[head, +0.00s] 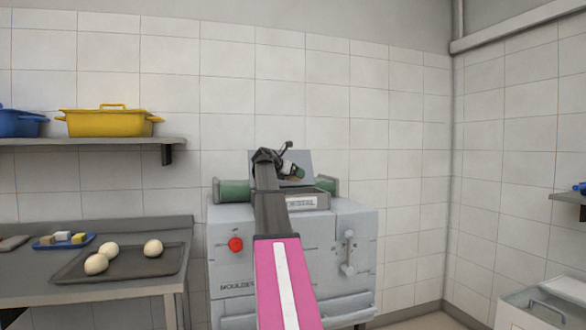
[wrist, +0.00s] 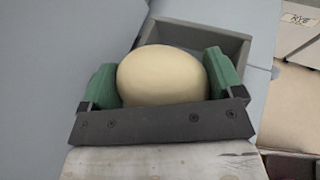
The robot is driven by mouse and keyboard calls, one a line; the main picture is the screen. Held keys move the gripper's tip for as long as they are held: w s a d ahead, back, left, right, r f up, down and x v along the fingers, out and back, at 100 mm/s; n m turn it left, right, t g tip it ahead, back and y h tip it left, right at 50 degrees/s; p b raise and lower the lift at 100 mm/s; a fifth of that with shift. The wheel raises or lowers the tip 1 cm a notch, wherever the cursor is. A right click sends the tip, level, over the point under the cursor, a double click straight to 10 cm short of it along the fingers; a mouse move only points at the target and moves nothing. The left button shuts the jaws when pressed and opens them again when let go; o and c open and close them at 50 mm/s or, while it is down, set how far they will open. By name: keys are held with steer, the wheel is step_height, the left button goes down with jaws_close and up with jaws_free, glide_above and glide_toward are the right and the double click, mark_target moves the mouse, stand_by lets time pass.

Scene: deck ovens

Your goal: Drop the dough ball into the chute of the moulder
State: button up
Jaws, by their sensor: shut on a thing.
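In the wrist view my gripper (wrist: 162,80) is shut on a pale, round dough ball (wrist: 162,75), held between its two green pads. The grey rim of an open box, which looks like the chute (wrist: 235,45), lies just beyond the ball; its inside is partly hidden by the ball. In the head view the moulder (head: 225,265) is a grey machine with a red knob, a lever and green rollers at its top. My gripper (head: 290,168) is above the moulder's top, in front of its upright grey plate. My arm hides part of the machine, and the held ball is hard to make out there.
A dark tray (head: 120,272) with three dough balls lies on the table (head: 25,283) at left, beside a blue tray (head: 85,242). A shelf (head: 95,141) holds a yellow lidded pan (head: 105,123) and a blue one. A white bin (head: 515,305) stands at lower right.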

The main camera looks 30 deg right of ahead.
steer(key=shift+f, duration=0.45)
steer(key=o, duration=0.8)
steer(key=shift+c, duration=0.2)
steer(key=v, duration=1)
steer(key=shift+a, duration=0.35)
steer(key=shift+s+r, duration=0.1)
steer(key=shift+r, duration=0.05)
